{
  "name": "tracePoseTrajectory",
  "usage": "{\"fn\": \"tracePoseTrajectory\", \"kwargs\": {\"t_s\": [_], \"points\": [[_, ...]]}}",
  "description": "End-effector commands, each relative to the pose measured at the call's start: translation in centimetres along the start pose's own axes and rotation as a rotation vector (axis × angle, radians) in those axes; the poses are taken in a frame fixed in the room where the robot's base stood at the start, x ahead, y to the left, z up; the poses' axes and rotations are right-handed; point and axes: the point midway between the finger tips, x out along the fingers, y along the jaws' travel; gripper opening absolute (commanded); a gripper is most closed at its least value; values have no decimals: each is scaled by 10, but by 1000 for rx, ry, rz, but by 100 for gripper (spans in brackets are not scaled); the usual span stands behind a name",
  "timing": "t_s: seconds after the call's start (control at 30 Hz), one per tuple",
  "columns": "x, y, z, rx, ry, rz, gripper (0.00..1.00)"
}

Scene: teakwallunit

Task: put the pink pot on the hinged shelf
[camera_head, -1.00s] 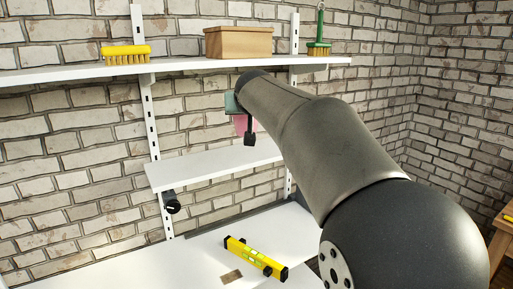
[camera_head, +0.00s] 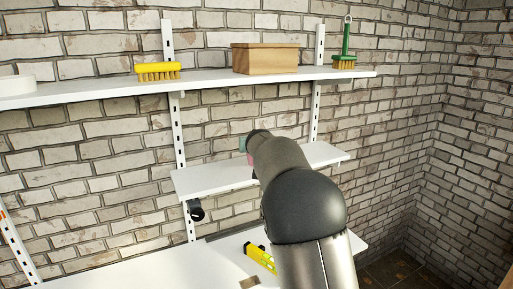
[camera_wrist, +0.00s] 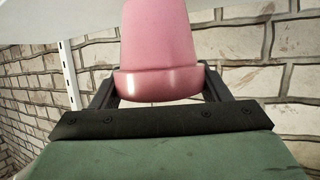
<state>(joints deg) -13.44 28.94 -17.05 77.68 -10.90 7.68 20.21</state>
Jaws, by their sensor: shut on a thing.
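The pink pot (camera_wrist: 157,45) sits between the two fingers of my gripper (camera_wrist: 158,84) in the wrist view. The fingers are shut on it near its wide rim, and its narrower end points away from my palm. In the head view only a pink sliver of the pot (camera_head: 250,159) shows, as my arm hides the rest. My gripper is over or in front of the hinged shelf (camera_head: 213,181), the lower white board on the wall rails. I cannot tell whether the pot touches the board.
A long white upper shelf (camera_head: 110,89) runs above, with a yellow brush (camera_head: 158,71), a wooden box (camera_head: 265,59) and a green-handled brush (camera_head: 345,50). The hinged shelf's left part is bare.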

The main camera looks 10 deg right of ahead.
Motion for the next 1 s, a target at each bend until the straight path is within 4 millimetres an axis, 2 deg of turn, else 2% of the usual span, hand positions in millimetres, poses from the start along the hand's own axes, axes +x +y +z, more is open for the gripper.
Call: {"fn": "tracePoseTrajectory", "kwargs": {"t_s": [0.1, 0.53, 0.57, 0.6, 0.63, 1.0], "points": [[4, 0, 11, -1, 2, 0, 44], [6, 0, 17, 0, 3, 0, 44], [6, 0, 16, 0, 3, 0, 78], [6, 0, 16, 0, 2, 0, 89], [6, 0, 16, 0, 2, 0, 91], [2, 0, 12, 0, 3, -1, 91]]}}
